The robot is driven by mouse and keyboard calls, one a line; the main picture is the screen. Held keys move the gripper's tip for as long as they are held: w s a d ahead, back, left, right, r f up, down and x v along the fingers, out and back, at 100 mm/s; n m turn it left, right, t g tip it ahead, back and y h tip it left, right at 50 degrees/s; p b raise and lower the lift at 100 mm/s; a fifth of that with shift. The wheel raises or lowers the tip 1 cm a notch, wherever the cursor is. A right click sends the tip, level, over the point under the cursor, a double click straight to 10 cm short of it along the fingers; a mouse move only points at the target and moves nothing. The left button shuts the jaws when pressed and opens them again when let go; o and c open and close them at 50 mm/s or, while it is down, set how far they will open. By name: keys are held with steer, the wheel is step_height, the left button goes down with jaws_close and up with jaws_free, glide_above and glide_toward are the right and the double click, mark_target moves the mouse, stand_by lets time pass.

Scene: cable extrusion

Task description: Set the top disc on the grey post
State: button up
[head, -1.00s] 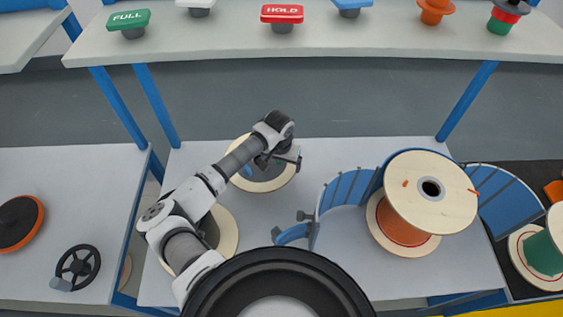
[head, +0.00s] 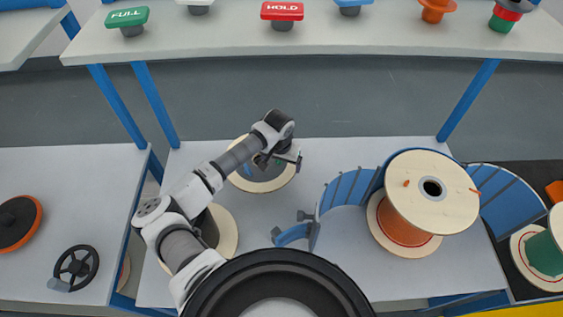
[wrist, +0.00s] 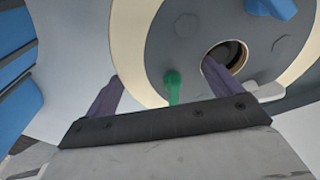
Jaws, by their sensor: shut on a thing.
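The top disc (head: 247,181) is a cream ring with a grey hub, in the middle of the table under my gripper (head: 283,158). In the wrist view the disc (wrist: 132,38) fills the upper part, with bolts, a green lever, a blue lever and a central hole on its hub. My gripper (wrist: 163,88) is shut on the disc with its fingers wide apart. The right finger overlaps the hole and the left finger shows near the cream rim. The grey post (head: 210,230) stands on a cream base disc (head: 229,235) at lower left, partly hidden by my arm.
A large reel with an orange core (head: 407,222) stands at right, inside a curved blue guard (head: 347,190). A shelf (head: 225,42) with coloured signs and small spools runs along the back. A handwheel (head: 77,265) is on the left table.

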steer(key=shift+f, duration=0.2)
steer(key=shift+r, duration=0.15)
steer(key=shift+r, duration=0.7)
steer(key=shift+b, duration=0.3)
stand_by(0.7)
steer(key=shift+f+b, duration=0.85)
steer(key=shift+r, duration=0.25)
steer(key=shift+r, duration=0.6)
stand_by(1.4)
